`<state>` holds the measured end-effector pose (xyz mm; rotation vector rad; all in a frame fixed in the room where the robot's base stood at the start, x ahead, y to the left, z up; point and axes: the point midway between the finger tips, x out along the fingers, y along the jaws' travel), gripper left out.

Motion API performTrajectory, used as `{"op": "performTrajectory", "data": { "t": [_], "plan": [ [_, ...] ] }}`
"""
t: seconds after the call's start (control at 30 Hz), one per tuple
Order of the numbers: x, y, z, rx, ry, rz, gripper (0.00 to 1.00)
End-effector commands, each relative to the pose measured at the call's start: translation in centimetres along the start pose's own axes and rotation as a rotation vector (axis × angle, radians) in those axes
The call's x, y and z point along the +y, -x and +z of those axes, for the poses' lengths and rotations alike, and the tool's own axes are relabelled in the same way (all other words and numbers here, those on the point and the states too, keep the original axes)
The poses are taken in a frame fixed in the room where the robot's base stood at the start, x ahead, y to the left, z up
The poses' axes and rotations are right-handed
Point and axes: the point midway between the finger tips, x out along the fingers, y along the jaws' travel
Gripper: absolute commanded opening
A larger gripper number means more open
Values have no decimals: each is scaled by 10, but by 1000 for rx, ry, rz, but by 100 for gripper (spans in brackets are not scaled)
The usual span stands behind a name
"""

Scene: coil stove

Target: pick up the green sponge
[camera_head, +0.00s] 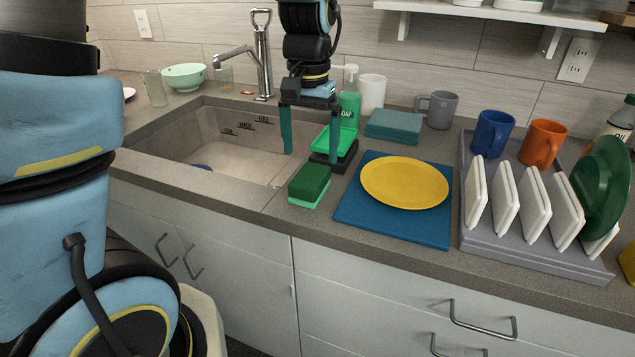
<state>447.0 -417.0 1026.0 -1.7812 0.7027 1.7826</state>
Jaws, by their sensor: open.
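The green sponge (309,183) lies on the counter at the sink's front right corner, left of the blue mat. It is dark green on top with a lighter green lower layer. My gripper (311,159) points down, with its two teal fingers spread wide apart and nothing between them that I can see held. It is above and behind the sponge in the picture, near a green tray (336,141) on a black base. The left finger is over the sink side and the right finger is in front of the tray. The sponge is fully visible.
A yellow plate (404,182) rests on the blue mat (393,226). The sink (190,143), faucet (263,62) and green soap bottle (350,108) are close to my gripper. A grey dish rack (528,253) stands at right. The counter in front of the sponge is clear.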

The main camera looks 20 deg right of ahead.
Motion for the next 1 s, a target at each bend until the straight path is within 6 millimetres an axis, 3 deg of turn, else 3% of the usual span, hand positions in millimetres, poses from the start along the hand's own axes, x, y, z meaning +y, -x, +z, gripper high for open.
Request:
{"op": "performTrajectory", "data": {
  "t": [0.1,0.37,0.7,1.0],
  "plan": [
    [0,-18,1,-4,1,0,100],
    [0,-36,0,-3,2,0,100],
    [-1,-78,-1,-2,1,0,100],
    [-1,-82,-1,1,1,0,100]
  ]
}}
